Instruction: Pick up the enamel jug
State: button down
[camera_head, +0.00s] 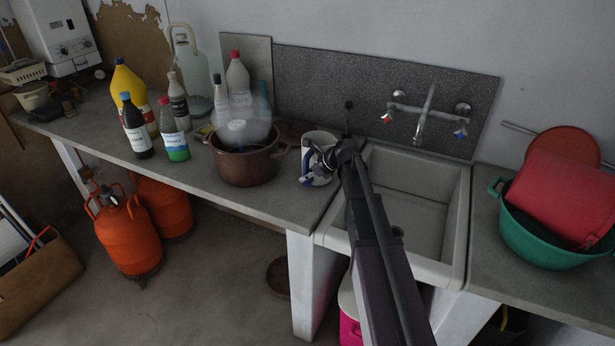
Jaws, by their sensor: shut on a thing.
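The enamel jug (319,143) is white with some dark blue. It stands on the grey counter just left of the sink, and appears upright. My gripper (326,160) is at its right side, shut on it. The gripper and wrist hide part of the jug's right side, so the exact grip cannot be made out. I cannot tell whether the jug's base touches the counter.
A brown pot (246,166) stands close on the left, with several bottles behind and beyond it. The white sink (420,205) with a wall tap (424,112) lies right. A green basin (545,243) holds a red item further right.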

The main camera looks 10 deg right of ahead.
jog(key=shift+r+p, duration=1)
jog(key=shift+r, duration=0.2)
jog(key=s+a+r+p, duration=0.1)
jog(key=s+a, duration=0.9)
jog(key=s, duration=0.2)
jog(key=shift+a+r, duration=0.15)
jog(key=shift+a, duration=0.15)
dwell(1.0)
jog(key=s+d, duration=0.8)
jog(key=d, duration=0.3)
jog(key=shift+s+d, duration=0.15)
jog(key=shift+s, duration=0.2)
dwell(2.8)
